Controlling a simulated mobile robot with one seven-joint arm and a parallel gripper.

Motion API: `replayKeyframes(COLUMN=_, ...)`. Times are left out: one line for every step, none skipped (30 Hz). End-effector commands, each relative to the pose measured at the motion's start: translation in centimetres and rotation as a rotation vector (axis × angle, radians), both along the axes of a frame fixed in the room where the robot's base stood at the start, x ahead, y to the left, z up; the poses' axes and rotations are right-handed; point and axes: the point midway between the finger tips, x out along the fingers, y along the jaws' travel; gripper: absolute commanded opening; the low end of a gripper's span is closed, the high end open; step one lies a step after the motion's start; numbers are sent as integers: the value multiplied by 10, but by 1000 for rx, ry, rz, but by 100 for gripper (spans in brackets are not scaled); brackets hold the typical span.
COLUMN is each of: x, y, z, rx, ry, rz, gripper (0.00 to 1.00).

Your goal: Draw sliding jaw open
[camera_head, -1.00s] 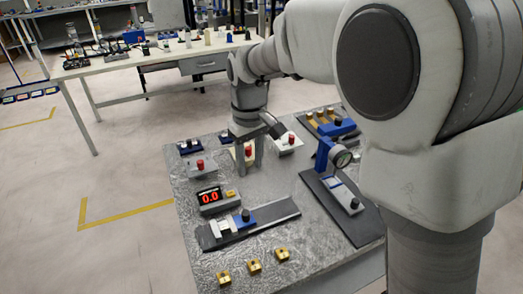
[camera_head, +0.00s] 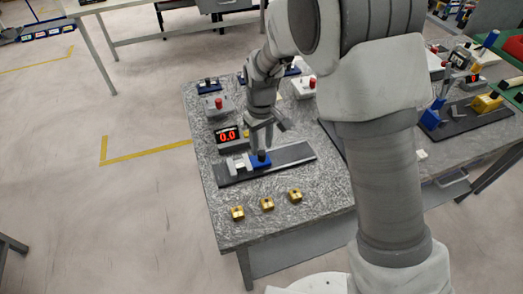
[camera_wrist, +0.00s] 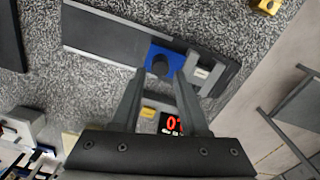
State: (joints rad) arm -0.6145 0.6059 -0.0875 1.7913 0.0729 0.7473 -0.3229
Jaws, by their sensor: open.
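The sliding jaw (camera_head: 262,163) is a blue block with a black knob (camera_wrist: 160,65) on top. It sits on a dark flat rail (camera_head: 292,154), close beside a light grey end jaw (camera_head: 238,164); the wrist view shows the blue block (camera_wrist: 178,62) near that grey jaw (camera_wrist: 205,72). My gripper (camera_head: 261,145) is just above the knob, fingers pointing down. In the wrist view my open gripper (camera_wrist: 161,74) has its fingertips on either side of the knob. Whether they reach down around it or touch it I cannot tell.
A readout (camera_head: 228,137) showing red 0.0 stands behind the rail. Several brass blocks (camera_head: 267,204) lie along the near table edge. Grey boxes with red knobs (camera_head: 218,105) stand farther back. The rail is bare right of the blue jaw.

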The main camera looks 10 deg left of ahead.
Motion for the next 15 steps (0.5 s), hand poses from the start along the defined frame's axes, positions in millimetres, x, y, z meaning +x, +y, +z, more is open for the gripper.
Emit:
replayKeyframes(x=-1, y=0, z=-9, rx=-1, ry=3, rz=0, gripper=44)
replayKeyframes(x=-1, y=0, z=-14, rx=-1, ry=3, rz=0, gripper=44)
replayKeyframes(x=0, y=0, z=-19, rx=-1, ry=2, rz=0, gripper=44)
replayKeyframes(x=0, y=0, z=-22, rx=-1, ry=2, rz=0, gripper=44)
replayKeyframes(x=0, y=0, z=-24, rx=-1, ry=2, rz=0, gripper=44)
replayKeyframes(x=0, y=0, z=-28, rx=-1, ry=1, rz=0, gripper=44)
replayKeyframes(x=0, y=0, z=-30, rx=-1, ry=1, rz=0, gripper=44)
replayKeyframes(x=0, y=0, z=-31, rx=-1, ry=1, rz=0, gripper=44)
replayKeyframes(x=0, y=0, z=-33, rx=0, ry=0, rz=0, gripper=44)
replayKeyframes(x=0, y=0, z=-33, rx=0, ry=0, rz=0, gripper=44)
replayKeyframes(x=0, y=0, z=-34, rx=0, ry=0, rz=0, gripper=44)
replayKeyframes(x=0, y=0, z=-34, rx=0, ry=0, rz=0, gripper=44)
replayKeyframes(x=0, y=0, z=-34, rx=0, ry=0, rz=0, gripper=44)
replayKeyframes(x=0, y=0, z=-34, rx=0, ry=0, rz=0, gripper=44)
replayKeyframes(x=0, y=0, z=-34, rx=0, ry=0, rz=0, gripper=44)
